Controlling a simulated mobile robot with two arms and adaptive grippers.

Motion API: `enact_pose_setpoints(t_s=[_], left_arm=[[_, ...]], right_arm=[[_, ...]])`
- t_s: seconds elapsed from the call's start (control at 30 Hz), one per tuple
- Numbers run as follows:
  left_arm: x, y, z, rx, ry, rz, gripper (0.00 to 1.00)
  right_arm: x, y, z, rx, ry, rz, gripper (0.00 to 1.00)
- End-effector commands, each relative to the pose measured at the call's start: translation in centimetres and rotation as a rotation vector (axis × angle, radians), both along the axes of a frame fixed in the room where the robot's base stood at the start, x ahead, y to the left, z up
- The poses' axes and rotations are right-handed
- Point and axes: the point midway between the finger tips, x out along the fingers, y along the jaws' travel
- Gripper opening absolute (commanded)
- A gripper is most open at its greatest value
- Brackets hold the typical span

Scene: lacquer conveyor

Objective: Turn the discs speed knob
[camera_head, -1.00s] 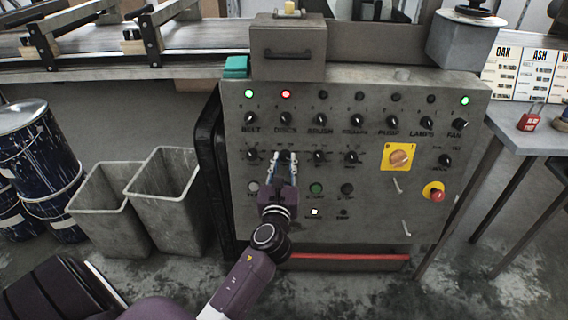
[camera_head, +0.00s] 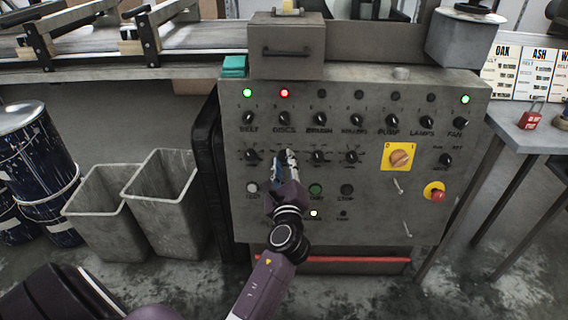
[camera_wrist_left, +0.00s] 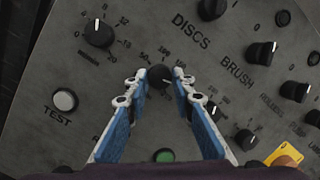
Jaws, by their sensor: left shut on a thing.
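The discs speed knob (camera_wrist_left: 158,78) is a small round black knob with a printed scale, below the DISCS label in the left wrist view. My left gripper (camera_head: 285,158) is at the panel in the head view, its fingers covering most of that knob. In the left wrist view the two blue-padded fingers (camera_wrist_left: 160,78) are shut on the knob, one on each side. The DISCS switch (camera_head: 284,119) is above it, under a lit red lamp (camera_head: 284,93). My right gripper is not in view.
The grey control panel (camera_head: 375,220) carries rows of other black knobs close by, including the belt speed knob (camera_wrist_left: 98,33). A yellow rotary switch (camera_head: 399,157) and a red emergency button (camera_head: 437,195) are to the right. Grey bins (camera_head: 165,210) stand at left.

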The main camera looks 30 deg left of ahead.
Motion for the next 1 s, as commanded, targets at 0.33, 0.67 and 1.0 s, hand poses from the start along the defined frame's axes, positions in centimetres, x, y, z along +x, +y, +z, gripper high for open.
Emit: enact_pose_setpoints(t_s=[0.33, 0.67, 1.0], left_arm=[[-0.02, -0.02, -0.1, -0.021, -0.01, 0.004, 0.0], [-0.02, -0.03, -0.09, -0.019, -0.01, 0.004, 0.38], [-0.23, -0.2, -0.08, -0.019, -0.01, 0.004, 0.41]], right_arm=[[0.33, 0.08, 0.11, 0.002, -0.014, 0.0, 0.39], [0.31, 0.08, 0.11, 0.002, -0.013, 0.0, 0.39], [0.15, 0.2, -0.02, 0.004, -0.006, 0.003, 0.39]])
